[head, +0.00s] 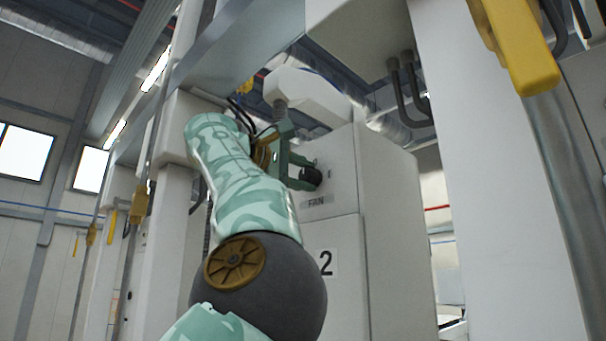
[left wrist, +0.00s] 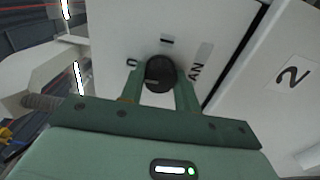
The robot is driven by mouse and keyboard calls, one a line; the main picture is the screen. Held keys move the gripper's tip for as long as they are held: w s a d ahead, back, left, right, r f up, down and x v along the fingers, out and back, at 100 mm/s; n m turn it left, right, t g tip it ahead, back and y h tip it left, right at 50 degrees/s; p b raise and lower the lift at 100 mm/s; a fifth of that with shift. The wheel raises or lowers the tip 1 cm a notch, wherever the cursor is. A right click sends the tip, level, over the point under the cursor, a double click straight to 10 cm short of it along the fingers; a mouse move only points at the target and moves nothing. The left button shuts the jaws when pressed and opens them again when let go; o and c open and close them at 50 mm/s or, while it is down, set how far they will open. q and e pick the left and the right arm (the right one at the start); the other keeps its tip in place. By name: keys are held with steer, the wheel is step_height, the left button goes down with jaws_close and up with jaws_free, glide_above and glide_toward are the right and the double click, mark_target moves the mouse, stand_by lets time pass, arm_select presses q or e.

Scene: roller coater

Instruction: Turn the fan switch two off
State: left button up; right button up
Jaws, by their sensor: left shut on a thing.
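The fan switch (left wrist: 160,74) is a round black knob on the pale front of a cabinet (head: 340,242) marked "FAN" and "2". In the left wrist view, small dark marks stand on the panel around the knob, and a light line shows on its face. My left gripper (head: 308,174) is at the knob, with its two green fingers on either side of it. The left wrist view shows the fingers (left wrist: 160,84) shut on the knob. In the head view the knob (head: 312,176) is partly hidden by the fingers. My right gripper is not in view.
A white post (head: 490,180) stands to the right of the cabinet. A yellow hanging part (head: 520,50) is at the upper right. Ducts and dark hoses (head: 408,85) are above the cabinet. Another pale post (head: 165,230) stands left of my arm.

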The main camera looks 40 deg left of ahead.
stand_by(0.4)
arm_select(q)
steer(key=o, duration=1)
steer(key=s+b, duration=0.1)
steer(key=s, duration=0.4)
steer(key=s+a+b, duration=0.1)
steer(key=s+b, duration=0.1)
steer(key=s, duration=0.4)
steer(key=s+b, duration=0.2)
steer(key=s, duration=0.3)
steer(key=shift+s+a, duration=0.15)
steer(key=shift+a, duration=0.1)
steer(key=shift+f, duration=0.1)
